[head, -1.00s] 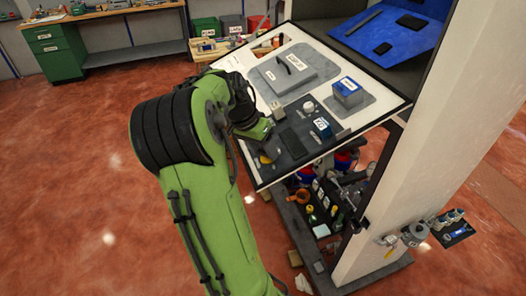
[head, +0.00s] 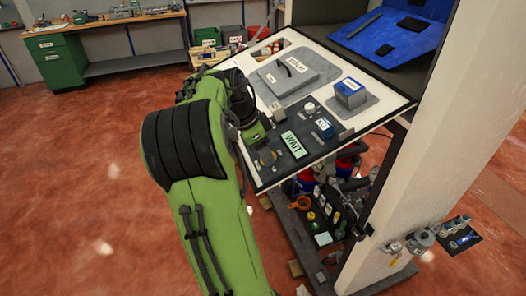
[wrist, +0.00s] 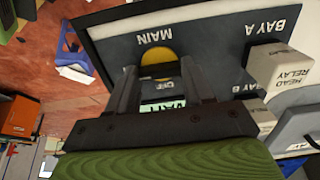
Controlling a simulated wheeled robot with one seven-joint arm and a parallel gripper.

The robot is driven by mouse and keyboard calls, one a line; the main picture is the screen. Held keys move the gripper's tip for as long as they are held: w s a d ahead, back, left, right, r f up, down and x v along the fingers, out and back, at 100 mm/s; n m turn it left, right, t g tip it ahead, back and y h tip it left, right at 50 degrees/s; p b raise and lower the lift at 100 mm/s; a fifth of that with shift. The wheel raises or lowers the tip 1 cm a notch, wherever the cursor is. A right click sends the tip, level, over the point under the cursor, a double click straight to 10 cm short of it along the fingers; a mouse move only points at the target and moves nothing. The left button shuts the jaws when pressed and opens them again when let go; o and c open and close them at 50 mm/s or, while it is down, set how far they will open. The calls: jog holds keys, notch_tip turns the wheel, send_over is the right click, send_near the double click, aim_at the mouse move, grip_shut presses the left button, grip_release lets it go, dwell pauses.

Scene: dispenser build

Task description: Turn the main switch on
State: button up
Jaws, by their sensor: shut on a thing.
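The main switch has a round yellow plate with a dark handle across it, under the label MAIN (wrist: 155,36). My gripper (wrist: 163,73) is shut on the dark handle, which looks to run crosswise between the fingers. A label below the handle is partly hidden, so I cannot read it surely. The display (head: 293,144) on the dark panel is lit green and reads WAIT; my gripper partly covers it in the wrist view.
A head relay block (wrist: 283,68) stands near the gripper in the wrist view. A blue-topped box (head: 350,93) and a grey lid (head: 290,72) sit farther up the sloped panel. A white pillar (head: 445,130) stands at the right. Open floor (head: 80,170) lies left.

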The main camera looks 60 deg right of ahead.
dwell(0.4)
jog(key=o, duration=1)
jog(key=shift+o, duration=0.2)
jog(key=shift+r, duration=0.1)
jog(key=p+v, duration=0.6)
jog(key=v, duration=0.9)
jog(key=shift+r, duration=0.35)
